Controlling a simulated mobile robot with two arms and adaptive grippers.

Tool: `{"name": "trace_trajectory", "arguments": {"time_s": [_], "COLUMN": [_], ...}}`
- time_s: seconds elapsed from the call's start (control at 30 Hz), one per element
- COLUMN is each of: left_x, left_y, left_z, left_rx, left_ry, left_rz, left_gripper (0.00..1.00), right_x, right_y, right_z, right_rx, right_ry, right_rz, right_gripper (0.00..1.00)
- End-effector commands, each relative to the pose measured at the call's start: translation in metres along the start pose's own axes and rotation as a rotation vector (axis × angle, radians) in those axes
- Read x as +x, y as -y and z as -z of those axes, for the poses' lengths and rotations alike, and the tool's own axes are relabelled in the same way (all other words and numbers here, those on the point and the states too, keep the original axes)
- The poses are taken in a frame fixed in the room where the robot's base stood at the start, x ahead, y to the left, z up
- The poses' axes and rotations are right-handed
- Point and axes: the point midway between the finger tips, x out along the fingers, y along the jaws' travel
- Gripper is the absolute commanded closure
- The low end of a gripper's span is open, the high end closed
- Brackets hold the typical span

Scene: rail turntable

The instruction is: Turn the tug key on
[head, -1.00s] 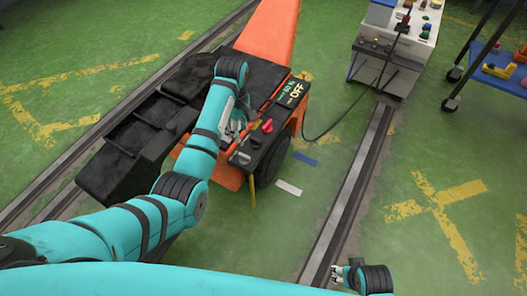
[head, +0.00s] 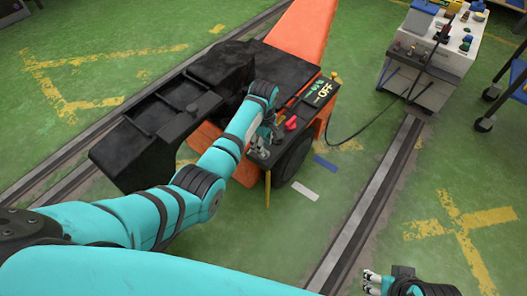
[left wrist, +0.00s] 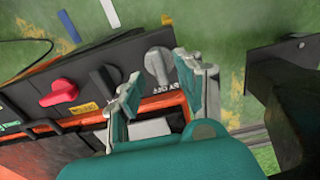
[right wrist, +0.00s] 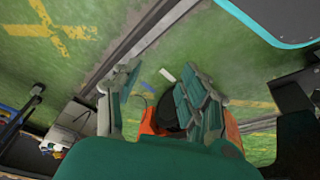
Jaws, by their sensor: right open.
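In the left wrist view the panel (left wrist: 22,92) carries a grey key-like knob (left wrist: 158,62), a black knob (left wrist: 105,77) and a red knob (left wrist: 60,92). The red knob (head: 291,123) also shows in the head view. My left gripper (left wrist: 160,75) is open at the panel, its fingertips either side of the grey knob in the picture. I cannot tell whether they touch it. My right gripper (head: 371,279) is open and empty, low on the right; its spread fingers (right wrist: 160,85) show in the right wrist view.
A grey-white cabinet (head: 470,45) with items on top stands at the back right, joined by a black cable (head: 362,129). A blue cart (head: 518,85) is at the right edge. Rails (head: 365,210) run along the green floor.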

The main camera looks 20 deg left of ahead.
Motion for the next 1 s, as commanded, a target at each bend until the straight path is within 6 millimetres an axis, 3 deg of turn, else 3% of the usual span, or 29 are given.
{"name": "trace_trajectory", "arguments": {"time_s": [0.03,0.2,0.57,0.83,1.0], "left_x": [0.011,0.025,0.028,0.028,0.028], "left_y": [0.0,-0.001,-0.001,-0.001,0.0], "left_z": [0.0,0.0,0.0,0.0,0.0], "left_rx": [0.0,0.0,0.0,0.0,0.0], "left_ry": [0.0,0.0,0.0,0.0,0.0], "left_rz": [0.0,-0.002,-0.002,-0.002,-0.001], "left_gripper": [0.63,0.63,0.63,0.99,1.0], "right_x": [0.006,0.011,0.012,0.012,0.012], "right_y": [0.0,0.001,0.001,0.002,0.002], "right_z": [0.001,0.008,0.01,0.01,0.01], "right_rx": [0.0,-0.002,-0.002,-0.002,-0.002], "right_ry": [-0.011,-0.048,-0.061,-0.06,-0.06], "right_rz": [0.0,0.001,0.002,0.002,0.002], "right_gripper": [0.56,0.56,0.56,0.56,0.56]}}
